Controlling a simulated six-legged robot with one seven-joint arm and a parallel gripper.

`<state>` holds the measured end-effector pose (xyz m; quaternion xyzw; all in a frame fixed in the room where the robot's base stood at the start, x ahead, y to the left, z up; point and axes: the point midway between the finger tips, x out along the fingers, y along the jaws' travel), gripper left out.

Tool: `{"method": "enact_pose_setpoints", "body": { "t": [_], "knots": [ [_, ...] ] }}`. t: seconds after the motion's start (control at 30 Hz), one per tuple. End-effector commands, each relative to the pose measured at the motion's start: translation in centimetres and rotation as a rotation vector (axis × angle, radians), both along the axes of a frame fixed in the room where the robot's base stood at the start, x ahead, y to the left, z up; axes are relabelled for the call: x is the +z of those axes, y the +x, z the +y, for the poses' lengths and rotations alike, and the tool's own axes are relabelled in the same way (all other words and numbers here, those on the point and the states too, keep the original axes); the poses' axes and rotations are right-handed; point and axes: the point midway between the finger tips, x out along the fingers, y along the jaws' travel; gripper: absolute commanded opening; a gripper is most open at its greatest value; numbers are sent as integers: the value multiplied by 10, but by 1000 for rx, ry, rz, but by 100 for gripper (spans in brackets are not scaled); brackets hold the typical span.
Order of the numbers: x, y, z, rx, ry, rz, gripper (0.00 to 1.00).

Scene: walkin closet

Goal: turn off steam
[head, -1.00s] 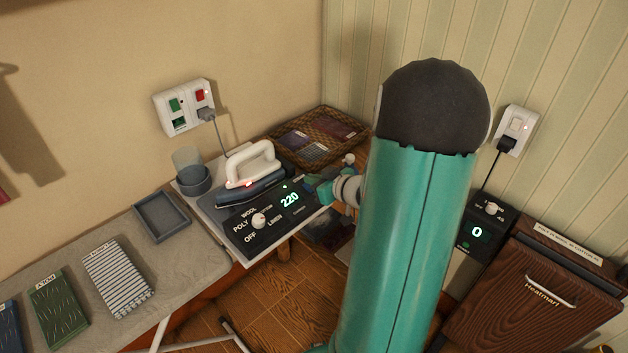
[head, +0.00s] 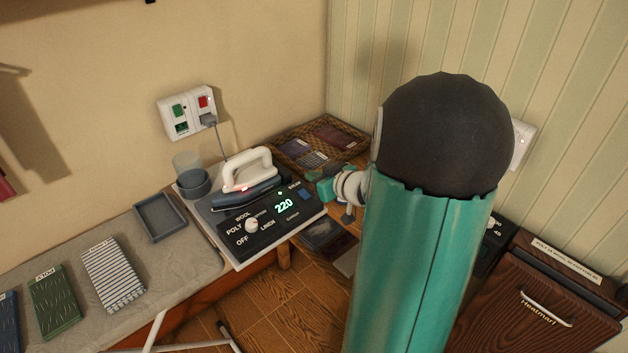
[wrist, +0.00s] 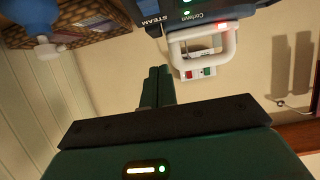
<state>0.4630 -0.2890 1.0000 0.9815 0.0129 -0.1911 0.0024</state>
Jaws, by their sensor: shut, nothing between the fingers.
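The ironing station's dark control panel (head: 262,229) shows a lit green 220, a white dial and fabric labels. A small blue control (head: 304,191) sits at its back right corner by the STEAM label, with a green light lit nearby. The wrist view shows the STEAM label (wrist: 151,20) upside down at the top, beside a green light. A white-handled iron (head: 248,172) with a red light stands behind the panel. My gripper (head: 322,189) is just right of that corner; its shut, empty fingers (wrist: 157,72) point towards the station. My arm hides part of the right side.
A wicker tray (head: 335,125) with dark packets lies behind the station. A wall outlet (head: 188,112) has a green and a red switch and a cord plugged in. Folded cloths and a grey tray (head: 160,216) lie on the ironing board at left. A wooden Heatmart cabinet (head: 540,310) stands at right.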

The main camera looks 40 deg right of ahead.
Motion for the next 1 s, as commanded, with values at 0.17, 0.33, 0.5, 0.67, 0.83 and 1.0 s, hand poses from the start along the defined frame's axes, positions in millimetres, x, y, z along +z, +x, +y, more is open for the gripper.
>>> {"method": "enact_pose_setpoints", "body": {
  "t": [0.17,0.33,0.5,0.67,0.83,1.0],
  "knots": [
    [22,-26,1,0,-4,-2,0],
    [39,-49,0,0,-3,-2,0],
    [45,-60,0,1,0,-1,0],
    [45,-62,-1,0,2,0,0],
    [45,-63,-1,1,1,0,0],
    [45,-63,-1,1,1,0,0]
  ]
}}
